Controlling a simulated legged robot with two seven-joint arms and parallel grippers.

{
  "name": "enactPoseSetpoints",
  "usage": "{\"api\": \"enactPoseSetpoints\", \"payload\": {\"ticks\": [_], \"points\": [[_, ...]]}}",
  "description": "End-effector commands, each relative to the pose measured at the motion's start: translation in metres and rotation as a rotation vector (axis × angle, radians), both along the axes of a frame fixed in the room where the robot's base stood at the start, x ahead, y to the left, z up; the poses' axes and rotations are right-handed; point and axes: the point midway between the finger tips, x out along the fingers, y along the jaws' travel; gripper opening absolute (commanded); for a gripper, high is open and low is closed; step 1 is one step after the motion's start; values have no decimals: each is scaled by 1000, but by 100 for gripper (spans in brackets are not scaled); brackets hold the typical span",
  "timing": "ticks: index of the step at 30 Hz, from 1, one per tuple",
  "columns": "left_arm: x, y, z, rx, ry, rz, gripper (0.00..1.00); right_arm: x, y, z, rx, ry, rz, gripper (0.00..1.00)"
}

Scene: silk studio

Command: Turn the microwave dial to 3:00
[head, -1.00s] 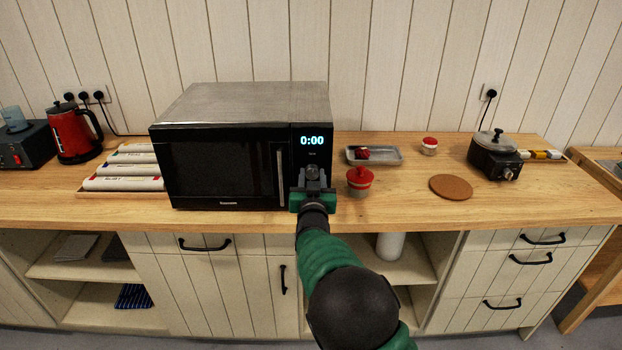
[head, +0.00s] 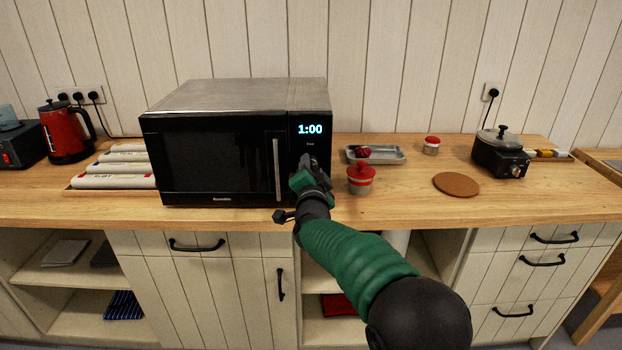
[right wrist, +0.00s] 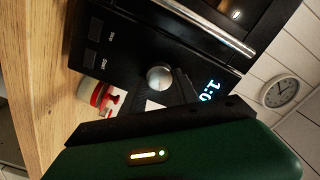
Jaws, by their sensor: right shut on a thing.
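The black microwave (head: 215,160) with a grey metal top stands on the wooden counter. Its lit display (head: 310,129) reads 1:00; in the right wrist view the display (right wrist: 208,91) is partly cut off. The round silver dial (right wrist: 160,77) shows in the right wrist view, with dark finger parts right beside it. In the head view my gripper hides the dial. My right gripper (head: 309,168) is at the control panel, shut on the dial and tilted. My left gripper is out of view.
A red-lidded jar (head: 361,179) stands close to the right of my right gripper. Behind it are a metal tray (head: 388,155) and another small jar (head: 431,146). A cork mat (head: 456,184) and a small black cooker (head: 500,157) are further right. A red kettle (head: 66,133) is at left.

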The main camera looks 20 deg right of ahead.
Motion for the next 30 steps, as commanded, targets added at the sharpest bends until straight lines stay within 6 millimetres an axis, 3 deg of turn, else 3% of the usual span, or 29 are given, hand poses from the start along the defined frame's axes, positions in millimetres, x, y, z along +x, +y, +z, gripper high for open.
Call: {"api": "enactPoseSetpoints", "payload": {"ticks": [3, 30], "points": [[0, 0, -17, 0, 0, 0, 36, 0, -1, -6, 107, -31, 0, 0], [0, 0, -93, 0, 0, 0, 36, 0, -1, -10, 929, -264, -1, 0]]}}
